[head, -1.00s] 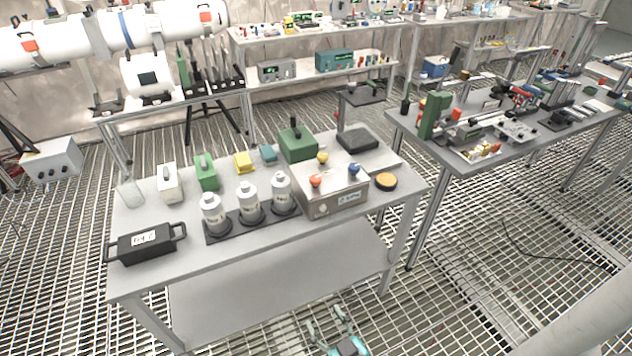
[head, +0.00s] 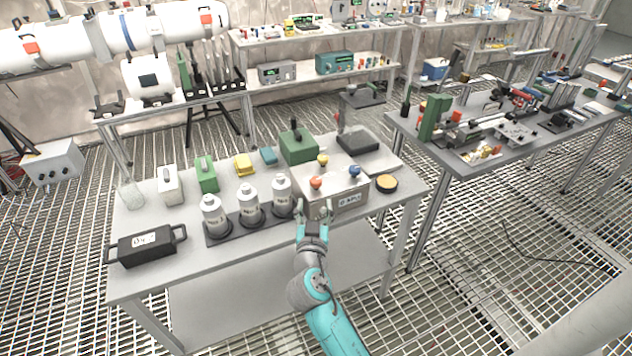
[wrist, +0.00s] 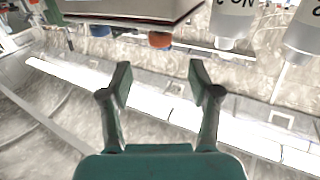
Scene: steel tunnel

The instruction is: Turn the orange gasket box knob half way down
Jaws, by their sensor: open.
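The metal box (head: 345,203) with a label on its front stands on the near bench. Its orange knob (head: 316,183) is at the front left of its top, with a yellow knob (head: 323,159) and a blue knob (head: 355,171) also on top. My gripper (head: 314,207) is open and empty, in front of the box's left front side and below the orange knob. In the wrist view, which looks upside down, the orange knob (wrist: 160,40) lies beyond the gap between my open fingers (wrist: 160,82), apart from them. The blue knob (wrist: 100,30) is to its left.
Three white bottles (head: 249,204) stand in a dark rack just left of the box. A round yellow-topped black item (head: 386,183) is to its right, a green box (head: 298,146) behind it. A black handled case (head: 146,245) lies at the bench's left.

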